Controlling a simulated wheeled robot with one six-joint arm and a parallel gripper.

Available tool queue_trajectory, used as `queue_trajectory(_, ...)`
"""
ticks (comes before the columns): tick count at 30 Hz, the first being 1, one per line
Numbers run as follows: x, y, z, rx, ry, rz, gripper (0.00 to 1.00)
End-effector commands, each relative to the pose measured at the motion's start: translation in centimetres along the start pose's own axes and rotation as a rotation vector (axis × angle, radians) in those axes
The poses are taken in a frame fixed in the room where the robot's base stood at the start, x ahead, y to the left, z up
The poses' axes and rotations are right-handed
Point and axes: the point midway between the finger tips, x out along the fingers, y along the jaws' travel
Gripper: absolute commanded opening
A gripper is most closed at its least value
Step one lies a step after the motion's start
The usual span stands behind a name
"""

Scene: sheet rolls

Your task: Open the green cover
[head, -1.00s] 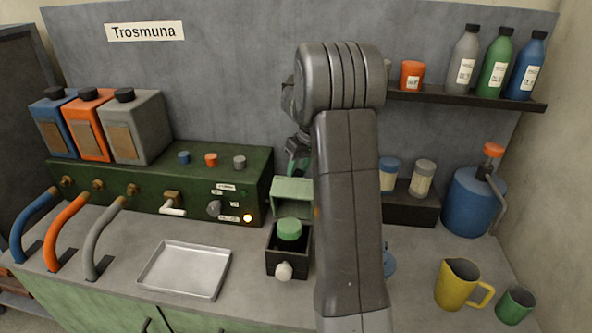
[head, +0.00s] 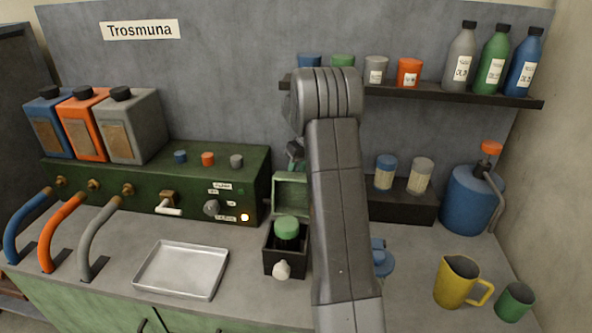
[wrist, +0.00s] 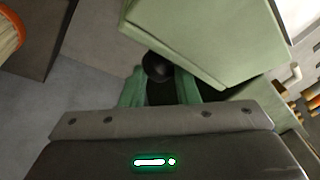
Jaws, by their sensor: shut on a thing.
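The pale green cover (head: 291,193) stands raised, close to upright, at the back of a small black box (head: 285,262). A green-capped dark bottle (head: 286,227) shows in the open box. In the wrist view the cover (wrist: 205,35) fills the top right, with a round black knob (wrist: 158,68) by its edge. My gripper (wrist: 158,84) has its green fingers shut on this knob. In the head view my gripper (head: 295,155) is just above and behind the cover, and my arm hides part of it.
A green control panel (head: 150,190) stands close on the left, and a silver tray (head: 181,270) lies in front of it. A shelf (head: 420,91) with bottles and jars hangs at upper right. A black stand (head: 405,205) with two jars is at right.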

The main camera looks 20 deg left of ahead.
Motion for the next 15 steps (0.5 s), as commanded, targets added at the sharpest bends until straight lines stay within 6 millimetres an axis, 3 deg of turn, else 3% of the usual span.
queue_trajectory(1,0.48,0.88,0.25,0.006,0.001,0.014,0.0)
queue_trajectory(11,0.75,0.92,0.42,0.007,-0.004,0.012,0.0)
queue_trajectory(12,0.77,0.91,0.43,0.007,-0.004,0.011,0.3)
queue_trajectory(15,0.82,0.85,0.45,0.006,-0.005,0.01,0.49)
